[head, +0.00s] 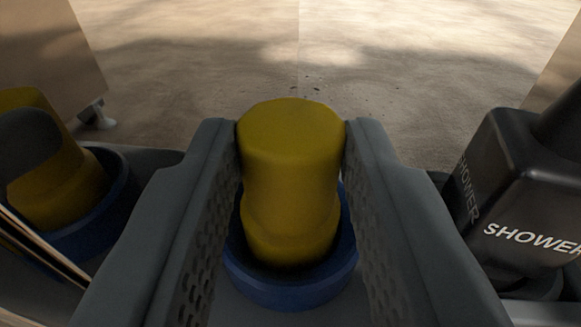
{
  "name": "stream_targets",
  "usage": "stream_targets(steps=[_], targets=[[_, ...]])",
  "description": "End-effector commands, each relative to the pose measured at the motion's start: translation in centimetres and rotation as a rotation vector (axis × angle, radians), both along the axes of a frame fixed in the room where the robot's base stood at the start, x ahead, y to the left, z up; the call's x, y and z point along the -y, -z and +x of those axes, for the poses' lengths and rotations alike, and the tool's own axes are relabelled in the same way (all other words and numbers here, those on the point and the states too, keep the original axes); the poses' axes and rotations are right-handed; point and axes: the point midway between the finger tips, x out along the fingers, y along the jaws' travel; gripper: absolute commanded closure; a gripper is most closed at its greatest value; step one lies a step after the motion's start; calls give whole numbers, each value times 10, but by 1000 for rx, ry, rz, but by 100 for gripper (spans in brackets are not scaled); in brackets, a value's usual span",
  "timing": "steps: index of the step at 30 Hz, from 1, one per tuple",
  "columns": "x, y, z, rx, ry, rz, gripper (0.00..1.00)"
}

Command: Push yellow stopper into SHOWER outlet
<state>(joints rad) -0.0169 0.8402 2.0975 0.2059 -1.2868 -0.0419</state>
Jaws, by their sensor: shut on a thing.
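A yellow stopper (291,165) stands upright in the middle of the head view. My gripper (291,135) is shut on it, with one dark grey finger on each side. Its lower end is within or just above a blue ring-shaped holder (290,294); I cannot tell whether it is seated. A black block-shaped part lettered SHOWER (515,160) stands to the right of my gripper, apart from the held stopper. Its outlet opening cannot be made out.
A second yellow stopper (50,185) sits in another blue holder (105,225) at the left, partly covered by a dark shape. A pale cabinet (45,50) on a small foot stands at the upper left. Open brown floor (300,55) lies beyond.

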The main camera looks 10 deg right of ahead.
Motion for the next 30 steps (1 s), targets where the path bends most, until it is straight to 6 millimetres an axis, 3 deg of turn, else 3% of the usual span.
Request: stream_targets(steps=[6, 7, 10, 11, 23, 30], targets=[[0, 3, 0, 0, 0, 0, 97], [0, 3, 0, 0, 0, 0, 66], [0, 3, 0, 0, 0, 0, 47], [0, 3, 0, 0, 0, 0, 45], [-2, 2, -7, 0, 0, 0, 45], [-9, -1, -46, -2, -1, 0, 45]])
